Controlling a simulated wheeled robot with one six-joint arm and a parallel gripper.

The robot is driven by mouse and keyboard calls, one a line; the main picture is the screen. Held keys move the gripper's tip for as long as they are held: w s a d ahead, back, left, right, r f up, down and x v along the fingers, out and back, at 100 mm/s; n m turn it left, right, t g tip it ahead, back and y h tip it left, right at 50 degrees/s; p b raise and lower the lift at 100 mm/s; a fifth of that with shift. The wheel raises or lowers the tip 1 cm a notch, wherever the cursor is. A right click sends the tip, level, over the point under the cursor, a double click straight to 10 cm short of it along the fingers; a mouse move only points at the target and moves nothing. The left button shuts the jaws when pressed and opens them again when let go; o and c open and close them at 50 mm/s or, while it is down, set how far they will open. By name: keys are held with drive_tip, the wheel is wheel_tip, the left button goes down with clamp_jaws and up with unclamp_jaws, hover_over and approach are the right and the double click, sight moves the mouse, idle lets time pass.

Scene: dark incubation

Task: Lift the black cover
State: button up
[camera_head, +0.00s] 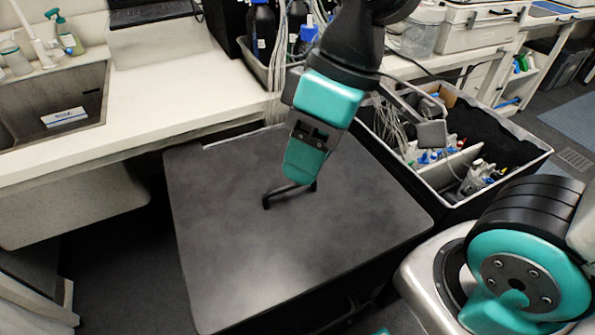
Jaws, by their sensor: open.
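The black cover (240,245) is a broad, dark, flat panel with rounded corners, lying level below the white counter. A black bar handle (278,194) stands up near its middle. My gripper (303,168), teal and black, points down over the cover at the handle's right part. It hides some of the handle's right end. The jaws are open, but the two fingers overlap in this view. I cannot tell whether the handle lies between them or whether they touch it.
A white counter (190,97) with a sink (60,100) runs along the back left. Dark bottles (262,28) stand behind my arm. The cover's left and front surface is clear.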

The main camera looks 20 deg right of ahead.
drive_tip(key=w+d+f+n+g+p, duration=0.1)
drive_tip(key=w+d+f+n, duration=0.1)
drive_tip(key=w, duration=0.4)
drive_tip(key=w+d+f+n, duration=0.1)
drive_tip(key=w+d+n, duration=0.15)
drive_tip(key=w, duration=0.35)
drive_tip(key=n+g, duration=0.1)
drive_tip(key=n, duration=0.3)
approach(288, 185)
drive_tip(key=shift+n, duration=0.35)
drive_tip(key=p+x, duration=0.2)
drive_tip(key=x, duration=0.3)
drive_tip(key=shift+d+f+p, duration=0.2)
drive_tip(key=shift+f+p, duration=0.05)
drive_tip(key=shift+p, duration=0.15)
drive_tip(key=p+x, duration=0.1)
drive_tip(key=x, duration=0.1)
drive_tip(key=p+x, duration=0.1)
drive_tip(key=x, duration=0.2)
drive_tip(key=shift+a, duration=0.35)
drive_tip(key=shift+f, duration=0.25)
drive_tip(key=shift+f+b, duration=0.25)
drive_tip(key=shift+b, duration=0.1)
drive_tip(key=shift+c, duration=0.2)
clamp_jaws()
